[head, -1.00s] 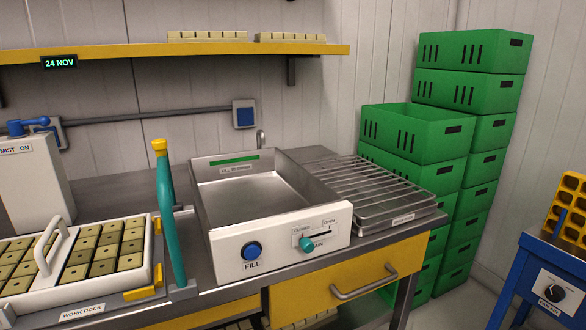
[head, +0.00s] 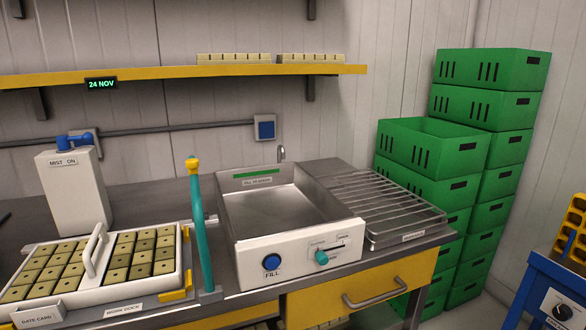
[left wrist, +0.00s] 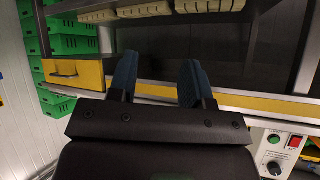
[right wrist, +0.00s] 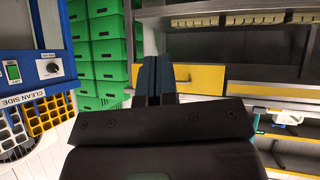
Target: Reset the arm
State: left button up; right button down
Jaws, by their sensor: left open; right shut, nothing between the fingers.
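My left gripper (left wrist: 160,82) is open and empty in the left wrist view, with its two blue fingers wide apart in front of the yellow-edged bench. My right gripper (right wrist: 158,75) is shut with nothing between its fingers in the right wrist view, in front of the yellow drawer (right wrist: 195,78). Neither arm shows in the head view. The tray (head: 106,290) of tan plugs with a white handle sits at the work dock on the left of the bench.
The bench carries a white mist box (head: 75,190), a teal lever (head: 200,235), a steel fill basin (head: 285,215) and a wire rack (head: 385,205). Green crates (head: 430,150) are stacked at the right. A blue stand (head: 545,285) is at the right edge. A yellow shelf (head: 180,72) runs above.

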pick_arm(q)
notch_tip(320, 180, up, 6)
jog(key=s+n+p, duration=0.1)
jog(key=p, duration=0.8)
jog(key=shift+s+a+r, duration=0.15)
jog(key=shift+s+a, duration=0.15)
pick_arm(e)
notch_tip(320, 180, up, 7)
jog(key=m, duration=0.1)
jog(key=shift+s+d+r+t, duration=0.15)
jog(key=shift+s+d+t, duration=0.05)
jog(key=shift+s+t, duration=0.1)
jog(key=shift+w, duration=0.1)
